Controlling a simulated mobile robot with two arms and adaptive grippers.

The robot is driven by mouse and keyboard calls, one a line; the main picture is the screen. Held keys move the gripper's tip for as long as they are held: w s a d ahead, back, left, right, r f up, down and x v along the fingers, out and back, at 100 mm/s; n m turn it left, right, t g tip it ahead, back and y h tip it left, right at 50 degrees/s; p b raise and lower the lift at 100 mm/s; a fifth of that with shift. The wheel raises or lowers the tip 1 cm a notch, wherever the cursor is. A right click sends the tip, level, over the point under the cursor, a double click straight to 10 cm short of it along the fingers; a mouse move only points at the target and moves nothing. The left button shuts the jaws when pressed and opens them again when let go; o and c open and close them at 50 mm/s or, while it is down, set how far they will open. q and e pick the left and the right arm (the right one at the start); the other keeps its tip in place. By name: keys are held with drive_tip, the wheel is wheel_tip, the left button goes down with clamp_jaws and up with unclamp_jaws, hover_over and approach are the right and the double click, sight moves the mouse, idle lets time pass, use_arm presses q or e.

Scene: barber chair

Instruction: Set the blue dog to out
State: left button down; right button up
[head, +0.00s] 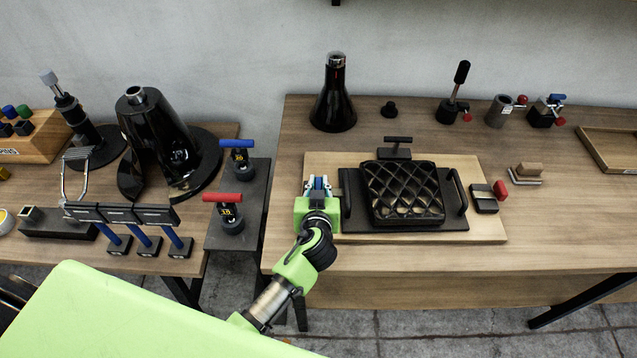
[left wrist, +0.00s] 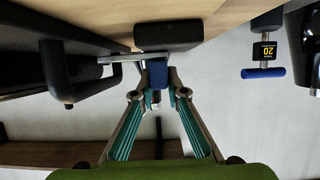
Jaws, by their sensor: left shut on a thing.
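The blue dog (left wrist: 157,84) shows in the left wrist view as a small blue block between my fingertips. It is by a thin metal bar (left wrist: 118,57) and a black block (left wrist: 168,37). My left gripper (left wrist: 157,95) is shut on the blue dog. In the head view my left gripper (head: 318,185) is at the left end of the wooden board (head: 325,162), beside the black tray's left handle. There the gripper covers most of the dog, and I cannot tell its exact setting.
A black quilted cushion (head: 403,192) lies on the black tray (head: 400,224). A red dog (head: 501,190) with a black block (head: 483,199) stands at the board's right side. A red-handled tool (head: 230,212) and a blue-handled tool (head: 239,158) stand left of my gripper. The bench's front strip is clear.

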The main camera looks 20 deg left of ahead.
use_arm(q)
drive_tip(key=a, duration=0.2)
drive_tip(key=s+a, duration=0.1)
drive_tip(key=a, duration=0.2)
drive_tip(key=shift+s+p, duration=0.15)
drive_tip(key=shift+p, duration=0.15)
drive_tip(key=c, duration=2.1)
unclamp_jaws()
drive_tip(key=shift+d, duration=0.1)
drive_tip(key=shift+c, duration=0.2)
drive_tip(key=shift+o, duration=0.8)
drive_tip(key=shift+s+d+r, duration=0.15)
drive_tip(key=shift+s+d, duration=0.05)
drive_tip(key=shift+s, duration=0.35)
drive_tip(key=v, duration=1.1)
drive_tip(key=shift+a, duration=0.25)
